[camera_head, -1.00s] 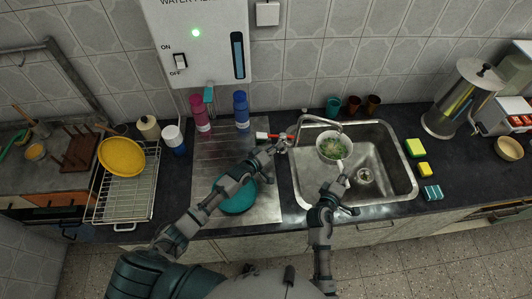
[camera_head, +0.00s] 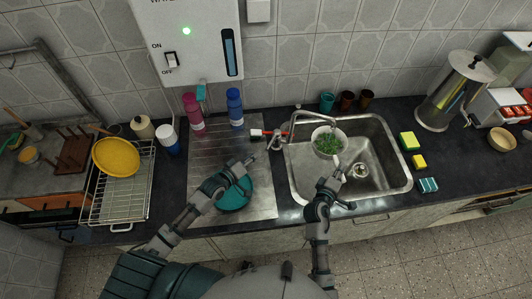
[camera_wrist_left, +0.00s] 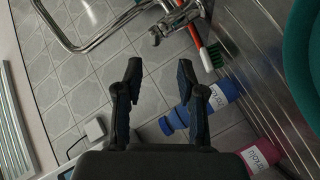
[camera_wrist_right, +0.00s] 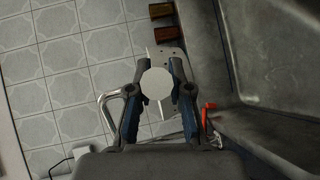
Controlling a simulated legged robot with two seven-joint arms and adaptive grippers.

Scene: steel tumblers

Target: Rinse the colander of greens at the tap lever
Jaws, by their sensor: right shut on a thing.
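The white colander (camera_head: 318,148) of greens (camera_head: 329,143) is over the left part of the sink, under the tap spout (camera_head: 312,113). My right gripper (camera_head: 338,177) is shut on its handle at the near side. In the right wrist view a pale round end (camera_wrist_right: 155,84), seemingly of the handle, sits between the fingers and hides what is behind. The tap lever area (camera_head: 276,140) is at the sink's back left corner. My left gripper (camera_head: 248,163) is open and empty over the drainboard, left of the tap and apart from it. In the left wrist view the tap body (camera_wrist_left: 175,18) is beyond its fingers.
A teal bowl (camera_head: 234,195) is on the drainboard (camera_head: 262,208), below my left arm. Pink (camera_head: 193,112) and blue (camera_head: 235,106) bottles stand behind. Sponges (camera_head: 409,141) lie right of the sink (camera_head: 390,178).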

